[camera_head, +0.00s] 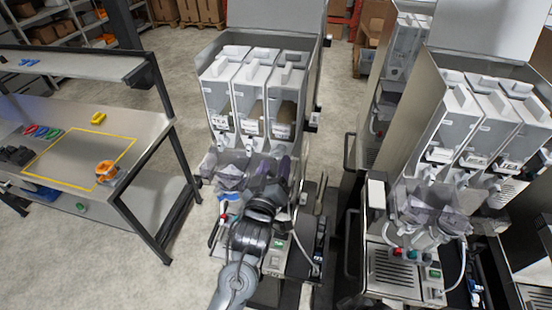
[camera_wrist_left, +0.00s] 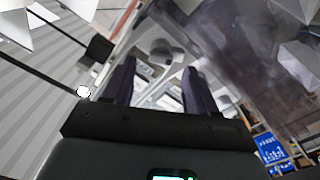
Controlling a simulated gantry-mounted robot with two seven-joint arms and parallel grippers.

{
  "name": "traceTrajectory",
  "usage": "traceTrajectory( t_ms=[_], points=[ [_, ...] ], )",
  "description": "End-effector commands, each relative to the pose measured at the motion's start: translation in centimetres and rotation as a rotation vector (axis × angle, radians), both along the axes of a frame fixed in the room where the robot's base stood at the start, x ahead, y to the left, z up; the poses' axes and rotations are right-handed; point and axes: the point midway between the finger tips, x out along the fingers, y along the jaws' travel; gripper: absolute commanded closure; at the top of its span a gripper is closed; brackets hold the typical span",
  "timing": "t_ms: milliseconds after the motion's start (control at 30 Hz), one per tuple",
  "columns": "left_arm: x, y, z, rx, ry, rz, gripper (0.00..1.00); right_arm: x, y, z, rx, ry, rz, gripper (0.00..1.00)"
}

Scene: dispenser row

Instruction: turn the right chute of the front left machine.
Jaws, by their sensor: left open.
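The front left machine (camera_head: 275,14) stands in the middle of the head view, with three clear canisters side by side. Translucent grey chutes (camera_head: 232,174) hang below them. My left gripper (camera_head: 272,170) is in front of the right side of this chute row and covers much of the right chute. In the left wrist view my left gripper (camera_wrist_left: 158,78) has its two dark fingers apart. A pale grey rounded part (camera_wrist_left: 161,52) shows beyond and between them; I cannot tell whether they touch it. A large translucent piece (camera_wrist_left: 225,50) is close on the right. My right gripper is not in view.
A second machine (camera_head: 490,48) with similar chutes stands to the right, past a narrow gap. A workbench (camera_head: 150,125) with a yellow outline and small coloured parts is on the left. Open floor (camera_head: 178,75) lies between bench and machine.

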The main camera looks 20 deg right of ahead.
Motion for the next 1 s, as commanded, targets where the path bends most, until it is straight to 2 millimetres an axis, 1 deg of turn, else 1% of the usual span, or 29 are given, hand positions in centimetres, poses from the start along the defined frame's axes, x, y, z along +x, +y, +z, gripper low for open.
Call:
traceTrajectory(
  t_ms=[100,233,600,633,900,1000],
  points=[
    [1.0,-0.7,0.1,0.001,-0.001,0.0,0.43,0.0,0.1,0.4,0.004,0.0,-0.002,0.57],
    [1.6,-1.1,0.0,0.0,0.0,0.0,0.43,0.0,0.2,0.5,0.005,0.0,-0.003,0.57],
    [1.9,-1.3,0.0,0.0,0.0,0.0,0.43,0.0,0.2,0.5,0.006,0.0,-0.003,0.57],
    [1.9,-1.3,0.0,0.0,0.0,0.0,0.44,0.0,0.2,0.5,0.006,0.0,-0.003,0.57],
    [1.9,-1.2,0.0,0.0,0.0,0.0,0.85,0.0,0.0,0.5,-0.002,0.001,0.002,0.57],
    [1.9,-1.2,0.0,0.0,0.0,0.0,0.99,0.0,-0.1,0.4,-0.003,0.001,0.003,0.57]
  ],
)
